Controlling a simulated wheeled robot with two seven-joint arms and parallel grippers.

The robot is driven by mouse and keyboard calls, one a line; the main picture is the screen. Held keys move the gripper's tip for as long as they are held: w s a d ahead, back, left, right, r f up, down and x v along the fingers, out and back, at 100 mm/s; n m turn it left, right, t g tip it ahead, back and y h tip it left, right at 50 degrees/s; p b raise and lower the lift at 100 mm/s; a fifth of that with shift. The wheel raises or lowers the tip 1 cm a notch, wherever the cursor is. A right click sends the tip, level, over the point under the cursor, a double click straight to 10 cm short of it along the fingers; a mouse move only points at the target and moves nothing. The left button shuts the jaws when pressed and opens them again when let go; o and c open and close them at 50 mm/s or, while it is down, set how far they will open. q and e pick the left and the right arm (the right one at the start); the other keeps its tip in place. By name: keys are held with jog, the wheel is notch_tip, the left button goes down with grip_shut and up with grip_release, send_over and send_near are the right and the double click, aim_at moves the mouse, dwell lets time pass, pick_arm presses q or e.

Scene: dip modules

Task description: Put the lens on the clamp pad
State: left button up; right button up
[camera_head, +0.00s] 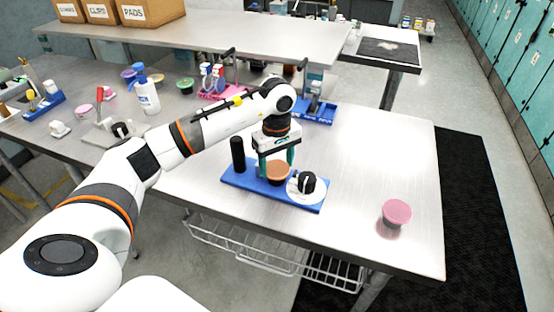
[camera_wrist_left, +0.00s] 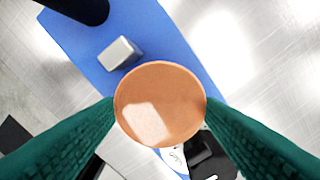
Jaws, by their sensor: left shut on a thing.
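An orange, round-topped piece, which I take as the lens (camera_head: 278,173), is between the green fingers of my left gripper (camera_head: 276,160), which is shut on it. In the left wrist view the orange lens (camera_wrist_left: 160,103) fills the middle between both fingers. It is over the blue board (camera_head: 237,178); I cannot tell whether it touches the board. The board carries a black upright cylinder (camera_head: 237,154), a white disc with a black knob (camera_head: 308,182) and a small grey block (camera_wrist_left: 119,53). I cannot tell which part is the clamp pad. My right gripper is not in view.
A pink-topped dark cup (camera_head: 396,213) stands alone near the right end of the metal table. Another blue stand (camera_head: 318,113) is behind the arm. A white bottle (camera_head: 147,95) and small parts stand at the left. The table right of the board is mostly clear.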

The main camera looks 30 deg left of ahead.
aim_at(276, 168)
pick_arm(q)
jog(key=shift+f, duration=0.1)
jog(key=shift+f+b, duration=0.15)
jog(key=shift+b, duration=0.15)
jog(key=o, duration=1)
jog(key=shift+r+p, duration=0.4)
jog(key=shift+r+b, duration=0.35)
notch_tip(276, 168, up, 11)
jog(key=shift+r+b, duration=0.1)
jog(key=shift+b, duration=0.65)
